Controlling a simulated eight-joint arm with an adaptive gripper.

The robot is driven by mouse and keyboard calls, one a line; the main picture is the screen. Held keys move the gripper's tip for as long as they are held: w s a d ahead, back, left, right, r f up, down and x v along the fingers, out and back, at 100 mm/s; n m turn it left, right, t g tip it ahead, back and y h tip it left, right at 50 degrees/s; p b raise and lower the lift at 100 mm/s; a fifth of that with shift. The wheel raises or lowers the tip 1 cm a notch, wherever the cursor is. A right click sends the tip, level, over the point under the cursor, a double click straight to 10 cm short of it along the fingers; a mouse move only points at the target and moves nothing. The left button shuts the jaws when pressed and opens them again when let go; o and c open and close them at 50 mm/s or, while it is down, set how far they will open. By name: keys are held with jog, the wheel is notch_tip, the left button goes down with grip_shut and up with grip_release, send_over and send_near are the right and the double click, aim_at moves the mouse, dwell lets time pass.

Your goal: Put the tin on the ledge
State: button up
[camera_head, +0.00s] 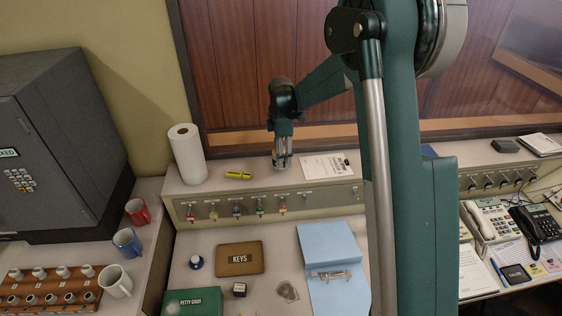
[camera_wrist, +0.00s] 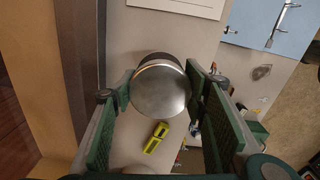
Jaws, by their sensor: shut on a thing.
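The tin (camera_wrist: 160,90) is a round silver can with a shiny lid, seen end-on in the wrist view. My gripper (camera_wrist: 159,88) is shut on it, with one green finger on each side. In the head view my gripper (camera_head: 282,150) points down over the ledge (camera_head: 240,187), the raised shelf along the wall. A small part of the tin (camera_head: 281,163) shows between the fingertips, at or just above the ledge top. I cannot tell whether it touches. The ledge also fills the wrist view's middle (camera_wrist: 125,50).
On the ledge, a paper towel roll (camera_head: 187,154) and a yellow object (camera_head: 238,175) are left of my gripper, and a printed sheet (camera_head: 324,167) is right. Keys hang along the ledge front. Below are a brown KEYS box (camera_head: 240,259) and a blue folder (camera_head: 328,243).

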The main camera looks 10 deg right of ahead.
jog(key=shift+f, duration=1.4)
jog(key=shift+f, duration=0.2)
jog(key=o, duration=1)
jog(key=shift+r, duration=0.1)
jog(key=shift+r, duration=0.1)
notch_tip(320, 180, up, 12)
jog(key=shift+r, duration=0.1)
jog(key=shift+s, duration=0.1)
